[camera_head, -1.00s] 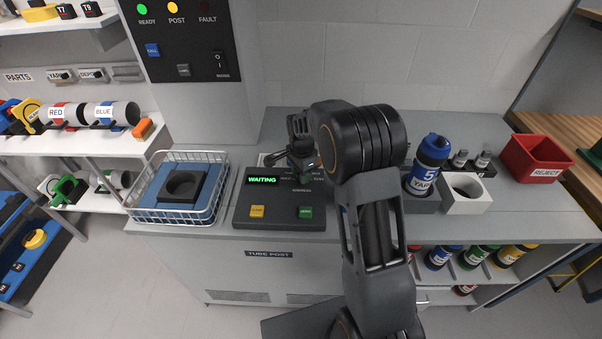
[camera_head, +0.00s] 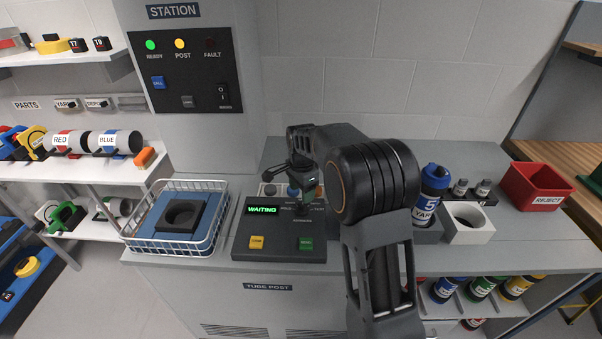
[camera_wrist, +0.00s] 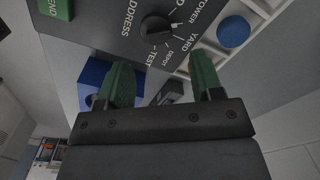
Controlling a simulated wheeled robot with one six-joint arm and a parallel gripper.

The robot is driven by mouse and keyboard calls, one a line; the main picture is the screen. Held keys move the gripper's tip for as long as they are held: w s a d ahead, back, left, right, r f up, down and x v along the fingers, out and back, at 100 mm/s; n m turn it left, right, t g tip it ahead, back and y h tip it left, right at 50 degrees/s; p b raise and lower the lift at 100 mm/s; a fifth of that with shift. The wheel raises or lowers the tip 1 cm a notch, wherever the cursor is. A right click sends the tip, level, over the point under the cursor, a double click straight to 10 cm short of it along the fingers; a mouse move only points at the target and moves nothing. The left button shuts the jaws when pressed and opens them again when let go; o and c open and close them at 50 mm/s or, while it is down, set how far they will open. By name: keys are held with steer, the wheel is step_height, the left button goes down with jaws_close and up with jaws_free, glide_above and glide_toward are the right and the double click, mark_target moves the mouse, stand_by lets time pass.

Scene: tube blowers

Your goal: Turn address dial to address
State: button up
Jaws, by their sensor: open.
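The address dial (camera_wrist: 158,28) is a round black knob on the dark console (camera_head: 268,248). In the wrist view its printed labels include TEST, DEPOT, YARD and TOWER. I cannot tell surely which label it points at. My gripper (camera_wrist: 163,65) is open, with its two green fingers apart and nothing between them. The dial shows just beyond the fingertips and looks clear of them. In the head view my gripper (camera_head: 304,185) hangs over the back right of the console and the dial cannot be made out there.
A yellow button (camera_head: 257,242) and a green button (camera_head: 305,243) sit at the console's front. A wire basket (camera_head: 218,232) stands left. A blue-capped YARD carrier (camera_head: 428,200), a white block (camera_head: 468,234) and a red REJECT bin (camera_head: 537,186) stand right. The station's READY and POST lamps are lit.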

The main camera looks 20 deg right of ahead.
mark_target(302, 205)
step_height(302, 205, up, 8)
stand_by(0.4)
stand_by(0.4)
